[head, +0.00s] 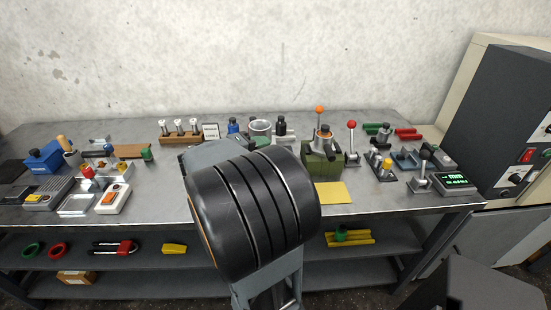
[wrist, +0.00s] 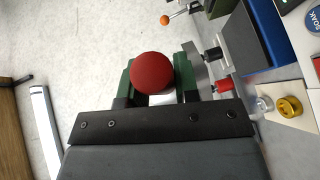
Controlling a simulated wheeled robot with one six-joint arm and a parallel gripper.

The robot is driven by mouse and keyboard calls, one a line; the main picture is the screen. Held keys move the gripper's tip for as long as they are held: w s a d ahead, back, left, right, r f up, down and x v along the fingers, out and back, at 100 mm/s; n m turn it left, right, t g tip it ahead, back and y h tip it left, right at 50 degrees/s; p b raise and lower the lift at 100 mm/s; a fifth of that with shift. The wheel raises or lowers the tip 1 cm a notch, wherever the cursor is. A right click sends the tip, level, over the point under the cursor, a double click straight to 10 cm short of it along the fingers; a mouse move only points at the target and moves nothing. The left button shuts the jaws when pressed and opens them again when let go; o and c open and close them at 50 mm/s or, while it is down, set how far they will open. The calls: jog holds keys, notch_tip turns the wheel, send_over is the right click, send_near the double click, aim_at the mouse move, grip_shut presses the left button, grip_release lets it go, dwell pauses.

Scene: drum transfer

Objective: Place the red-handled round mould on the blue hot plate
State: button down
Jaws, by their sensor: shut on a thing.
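In the wrist view a red ball handle (wrist: 152,72) sits between the two green fingers of my gripper (wrist: 157,84). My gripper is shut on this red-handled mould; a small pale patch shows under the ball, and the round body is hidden. In the head view my arm covers the gripper and the mould. A blue-edged block with a dark face (wrist: 254,38) lies to the right of the fingers in the wrist view, apart from them. A flat blue piece (head: 405,158) lies on the right of the bench in the head view. I cannot tell which blue thing is the hot plate.
The grey bench (head: 375,202) is crowded at the back. A red-knobbed lever (head: 352,126) and a green block (head: 322,166) stand right of my arm. A blue box (head: 43,157) stands far left. A yellow sheet (head: 335,192) lies near the front edge, with bare bench around it.

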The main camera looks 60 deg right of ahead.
jog(key=d+f, duration=0.1)
jog(key=d, duration=0.1)
jog(key=w+d+f, duration=0.1)
jog(key=d, duration=0.2)
jog(key=d+f+p, duration=0.1)
jog(key=d, duration=0.2)
jog(key=shift+w+f, duration=0.2)
jog(key=shift+w, duration=0.1)
jog(key=w+d+f+p, duration=0.1)
jog(key=d+f, duration=0.3)
jog(key=f, duration=0.5)
jog(key=shift+d, duration=0.3)
jog(key=shift+f, duration=0.15)
jog(key=c, duration=0.8)
grip_release()
jog(key=shift+c, duration=0.2)
